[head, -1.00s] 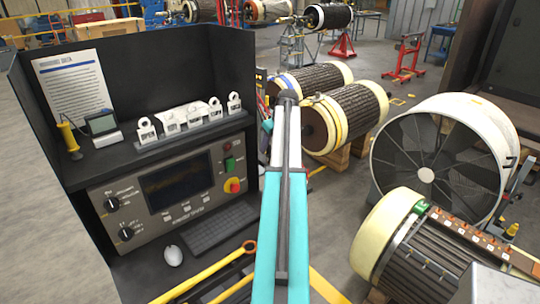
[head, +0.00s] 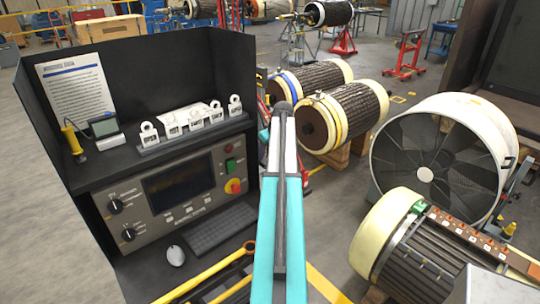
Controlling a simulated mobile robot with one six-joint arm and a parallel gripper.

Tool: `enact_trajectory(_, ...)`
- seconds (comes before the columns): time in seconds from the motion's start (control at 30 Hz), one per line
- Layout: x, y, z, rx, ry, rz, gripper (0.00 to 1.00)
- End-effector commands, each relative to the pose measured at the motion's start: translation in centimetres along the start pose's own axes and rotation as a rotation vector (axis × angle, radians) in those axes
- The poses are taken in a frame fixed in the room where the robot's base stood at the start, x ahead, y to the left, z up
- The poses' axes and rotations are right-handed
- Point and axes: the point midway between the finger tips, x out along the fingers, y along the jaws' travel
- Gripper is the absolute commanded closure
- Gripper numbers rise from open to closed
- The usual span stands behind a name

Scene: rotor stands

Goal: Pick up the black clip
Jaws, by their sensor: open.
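I cannot make out a black clip in the head view. A rack (head: 190,139) on the console shelf carries several white clip-like pieces (head: 173,127). A small green piece (head: 417,208) sits on the rim of the near rotor (head: 425,262) at lower right. My teal and grey arm rises through the middle of the view and its dark joint lies to the right of the console. My gripper is not visible.
The black console (head: 120,225) stands at left with a screen, keyboard and mouse. Two dark rotors (head: 350,110) lie beyond my arm. A large white fan (head: 455,150) stands at right. A yellow rail (head: 215,270) crosses the front. Grey floor is open at far left.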

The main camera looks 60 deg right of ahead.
Motion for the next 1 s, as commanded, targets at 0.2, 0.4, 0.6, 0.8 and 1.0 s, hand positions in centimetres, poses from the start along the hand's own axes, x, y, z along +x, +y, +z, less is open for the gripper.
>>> enact_trajectory(0.2,0.67,0.02,0.01,0.000,0.000,0.000,0.57)
enact_trajectory(0.4,0.67,0.05,0.04,0.001,0.000,0.001,0.57)
enact_trajectory(0.6,0.64,0.07,0.06,0.001,0.000,0.001,0.57)
enact_trajectory(0.8,0.63,0.10,0.08,0.001,0.000,0.001,0.76)
enact_trajectory(1.0,0.61,0.11,0.08,0.002,0.001,0.001,1.00)
